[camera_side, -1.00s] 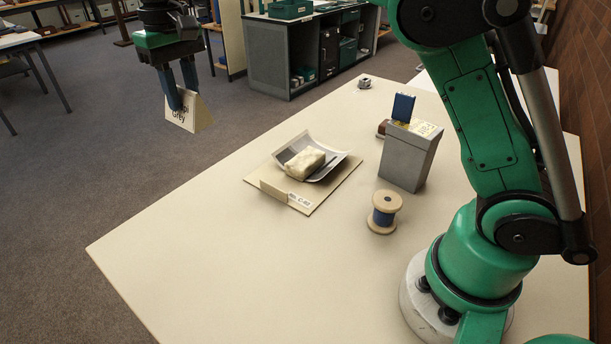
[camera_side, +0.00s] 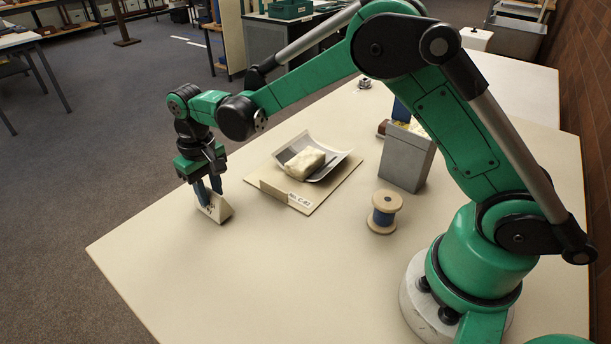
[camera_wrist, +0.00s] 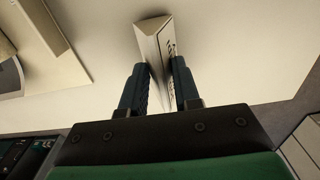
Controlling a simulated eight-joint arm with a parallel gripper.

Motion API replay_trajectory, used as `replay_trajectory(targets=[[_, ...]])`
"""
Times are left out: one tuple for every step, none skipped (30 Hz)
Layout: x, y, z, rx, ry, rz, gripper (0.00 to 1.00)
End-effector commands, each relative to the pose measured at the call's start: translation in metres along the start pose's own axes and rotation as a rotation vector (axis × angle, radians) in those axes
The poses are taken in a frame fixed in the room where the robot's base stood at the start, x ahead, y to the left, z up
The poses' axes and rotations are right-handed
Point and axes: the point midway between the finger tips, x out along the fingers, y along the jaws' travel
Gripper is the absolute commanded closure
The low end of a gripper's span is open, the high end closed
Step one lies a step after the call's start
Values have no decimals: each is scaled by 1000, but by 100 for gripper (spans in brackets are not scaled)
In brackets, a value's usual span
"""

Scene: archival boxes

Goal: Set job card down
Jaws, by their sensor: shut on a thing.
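The job card (camera_side: 216,210) is a small cream folded card with dark print on one face, standing like a tent. It is at the left part of the cream table (camera_side: 240,270), low over or on the top; I cannot tell whether it touches. My gripper (camera_side: 208,193) comes down from above and is shut on the card. In the wrist view the two blue fingers (camera_wrist: 160,88) press on both sides of the card (camera_wrist: 155,40), whose far end sticks out past them.
A board (camera_side: 325,198) with a label holds a grey tray (camera_side: 333,173) and a pale lump (camera_side: 304,163) right of the gripper. A wooden spool (camera_side: 384,222) with blue winding and a grey box (camera_side: 404,163) stand further right. The table's front left is clear.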

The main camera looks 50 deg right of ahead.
Motion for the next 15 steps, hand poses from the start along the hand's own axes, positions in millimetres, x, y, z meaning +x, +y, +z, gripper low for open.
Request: replay_trajectory(targets=[[4,0,0,0,0,0,100],[5,0,0,0,0,0,100],[5,0,0,0,0,0,100],[5,0,0,0,0,0,100],[5,0,0,0,0,0,100],[5,0,0,0,0,0,100],[5,0,0,0,0,0,100],[5,0,0,0,0,0,100],[5,0,0,0,0,0,100],[6,0,0,0,0,0,100],[6,0,0,0,0,0,100],[8,0,0,0,0,0,100],[7,0,0,0,0,0,65],[7,0,0,0,0,0,56],[7,0,0,0,0,0,45]])
